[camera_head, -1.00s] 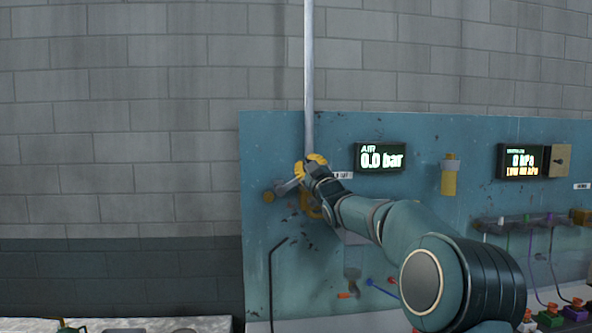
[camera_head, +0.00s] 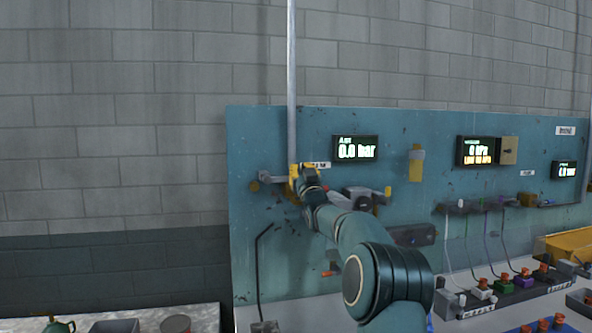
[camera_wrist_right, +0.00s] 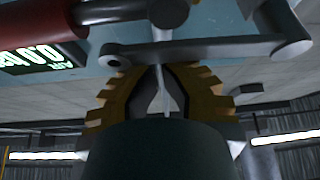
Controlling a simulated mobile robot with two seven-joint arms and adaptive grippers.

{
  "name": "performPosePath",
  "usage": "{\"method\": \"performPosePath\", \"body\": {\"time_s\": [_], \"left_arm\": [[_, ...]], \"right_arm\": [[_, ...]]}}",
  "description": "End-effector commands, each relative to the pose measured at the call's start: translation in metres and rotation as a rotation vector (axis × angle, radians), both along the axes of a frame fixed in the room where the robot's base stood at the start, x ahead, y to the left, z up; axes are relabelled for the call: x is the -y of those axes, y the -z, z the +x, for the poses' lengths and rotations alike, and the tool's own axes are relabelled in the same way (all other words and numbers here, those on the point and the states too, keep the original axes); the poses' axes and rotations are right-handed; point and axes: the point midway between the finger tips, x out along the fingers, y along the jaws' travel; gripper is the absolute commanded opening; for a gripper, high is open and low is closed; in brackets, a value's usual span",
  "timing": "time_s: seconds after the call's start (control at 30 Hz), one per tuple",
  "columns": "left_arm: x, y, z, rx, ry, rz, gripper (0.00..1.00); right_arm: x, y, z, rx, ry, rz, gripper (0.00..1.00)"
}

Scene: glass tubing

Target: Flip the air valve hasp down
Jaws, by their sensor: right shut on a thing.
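The air valve is on the teal panel, at the foot of the grey vertical pipe (camera_head: 291,90). Its grey bar-like hasp (camera_head: 272,177) reaches left from my right gripper (camera_head: 300,180). My right arm comes up from the lower right and hides much of the valve. In the right wrist view the grey bar (camera_wrist_right: 205,50) lies across the tips of my right gripper's yellow fingers (camera_wrist_right: 160,72). The fingers are closed in on it, though the exact contact is dark and hard to see. My left gripper is not in view.
The air display (camera_head: 357,149) reads 0.0 bar, right of the valve. A grey fitting (camera_head: 360,197) sits on the panel near my forearm. A yellow fitting (camera_head: 416,163) and a second display (camera_head: 475,151) are further right. The wall left of the panel is clear.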

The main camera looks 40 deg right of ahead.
Motion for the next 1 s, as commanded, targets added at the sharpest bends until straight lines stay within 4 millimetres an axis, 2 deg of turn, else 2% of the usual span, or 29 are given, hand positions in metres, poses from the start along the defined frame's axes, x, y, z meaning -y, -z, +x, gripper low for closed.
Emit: {"method": "performPosePath", "body": {"time_s": [0.2,0.77,0.87,1.0], "left_arm": [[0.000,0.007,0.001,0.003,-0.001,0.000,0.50],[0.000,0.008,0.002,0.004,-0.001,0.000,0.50],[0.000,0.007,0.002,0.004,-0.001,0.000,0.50],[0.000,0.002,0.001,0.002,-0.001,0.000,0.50]], "right_arm": [[0.005,0.008,-0.001,-0.002,0.000,0.001,0.00],[0.006,0.013,0.000,-0.009,0.001,0.003,0.00],[0.006,0.011,0.000,-0.009,0.001,0.003,0.00],[0.001,-0.003,0.000,-0.004,-0.001,0.001,0.00]]}}
